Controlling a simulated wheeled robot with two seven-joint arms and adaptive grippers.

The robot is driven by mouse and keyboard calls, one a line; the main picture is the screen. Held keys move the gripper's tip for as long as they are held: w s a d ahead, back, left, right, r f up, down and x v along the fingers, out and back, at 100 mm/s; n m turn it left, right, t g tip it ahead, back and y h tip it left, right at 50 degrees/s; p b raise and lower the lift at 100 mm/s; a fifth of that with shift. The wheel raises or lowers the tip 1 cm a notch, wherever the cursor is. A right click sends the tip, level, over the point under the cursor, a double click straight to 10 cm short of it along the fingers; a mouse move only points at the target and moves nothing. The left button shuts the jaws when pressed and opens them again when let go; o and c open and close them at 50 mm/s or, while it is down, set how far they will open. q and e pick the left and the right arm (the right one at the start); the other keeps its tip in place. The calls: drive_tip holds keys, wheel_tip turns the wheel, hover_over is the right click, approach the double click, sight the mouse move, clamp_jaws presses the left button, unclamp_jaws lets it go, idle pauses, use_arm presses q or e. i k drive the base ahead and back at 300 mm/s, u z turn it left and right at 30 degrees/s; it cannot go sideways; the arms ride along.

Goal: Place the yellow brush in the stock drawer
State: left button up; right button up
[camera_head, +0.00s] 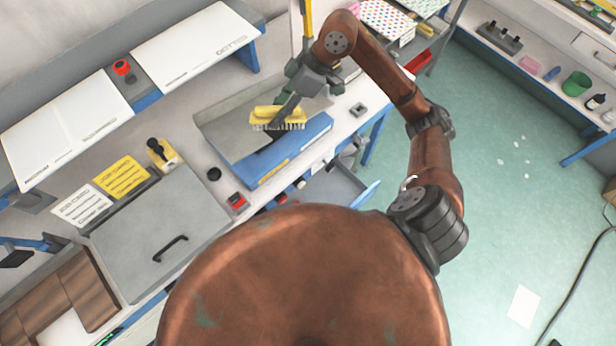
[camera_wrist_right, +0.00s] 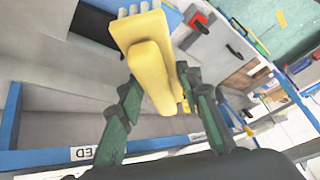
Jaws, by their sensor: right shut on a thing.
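The yellow brush (camera_head: 277,115) has pale bristles facing down in the head view. My right gripper (camera_head: 284,103) is shut on it and holds it over a grey open tray with a blue front (camera_head: 290,150). In the right wrist view the brush (camera_wrist_right: 150,62) lies between the two green fingers of my right gripper (camera_wrist_right: 160,82). An open grey drawer (camera_head: 335,188) with a blue edge shows below the bench top, partly hidden by my own body. I cannot read a label that marks the stock drawer. My left gripper is not in view.
A red button box (camera_head: 236,201) and a black knob (camera_head: 214,174) stand left of the tray. A grey lidded panel (camera_head: 160,225) and a yellow-based lever (camera_head: 160,152) are farther left. A red bin (camera_head: 418,62) is at the back right. Open floor (camera_head: 500,220) lies right.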

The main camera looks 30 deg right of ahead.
sight(331, 192)
drive_tip(key=u, duration=1.55)
drive_tip(key=k, duration=1.15)
drive_tip(key=z, duration=0.75)
